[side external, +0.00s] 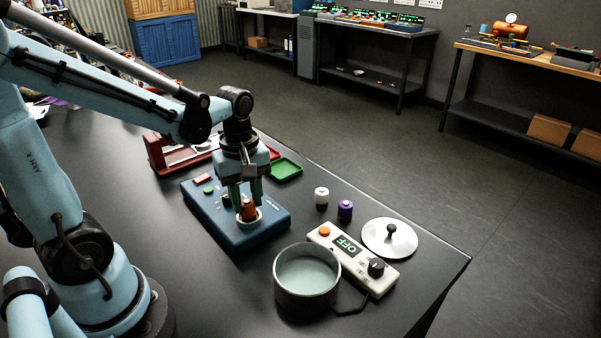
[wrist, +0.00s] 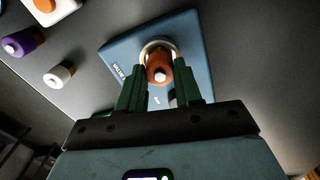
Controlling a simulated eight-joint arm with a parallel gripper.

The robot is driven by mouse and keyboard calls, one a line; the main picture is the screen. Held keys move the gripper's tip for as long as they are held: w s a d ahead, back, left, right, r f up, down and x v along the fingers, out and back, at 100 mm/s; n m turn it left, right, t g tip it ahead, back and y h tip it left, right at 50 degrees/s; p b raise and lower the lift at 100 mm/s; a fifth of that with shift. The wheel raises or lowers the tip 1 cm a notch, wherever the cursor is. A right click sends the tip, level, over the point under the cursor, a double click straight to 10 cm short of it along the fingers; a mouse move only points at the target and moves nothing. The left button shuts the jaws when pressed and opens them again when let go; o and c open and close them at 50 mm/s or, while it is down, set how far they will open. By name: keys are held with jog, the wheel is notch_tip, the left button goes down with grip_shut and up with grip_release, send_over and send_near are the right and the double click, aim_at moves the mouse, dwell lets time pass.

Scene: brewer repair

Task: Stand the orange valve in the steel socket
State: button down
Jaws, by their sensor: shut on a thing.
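The orange valve (side external: 248,209) stands at the steel socket (side external: 259,222) on the front part of the blue base box (side external: 275,223). My gripper (side external: 251,197) points down over the box with its green fingers around the valve. In the wrist view the valve (wrist: 159,68) shows between the two fingers, its pale tip toward the camera, inside the outline of the socket ring (wrist: 147,49). My gripper is shut on the valve. I cannot tell whether the valve's foot is seated in the socket or just above it.
A grey pot (side external: 306,290), a control unit reading OFF (side external: 350,250) and a round lid (side external: 390,238) stand to the right. White (side external: 321,196) and purple (side external: 345,210) valves stand behind them. A green tray (side external: 285,169) and a red holder (side external: 170,155) lie behind the box.

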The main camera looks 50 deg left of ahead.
jog(key=shift+f, duration=0.15)
jog(key=shift+c, duration=1.4)
grip_release()
jog(key=shift+r, duration=4.1)
jog(key=shift+d+f+m+t, duration=0.15)
jog(key=shift+d+m+t, duration=0.35)
jog(key=shift+m, duration=0.6)
jog(key=d+m+t, duration=0.1)
jog(key=m+t, duration=0.1)
jog(key=m, duration=0.2)
jog(key=d+m+t, duration=0.2)
jog(key=m, duration=0.3)
jog(key=d+f+m+t, duration=0.1)
jog(key=m+t, duration=0.1)
jog(key=m, duration=0.2)
jog(key=shift+w+d+f, duration=0.1)
jog(key=shift+w+d, duration=0.15)
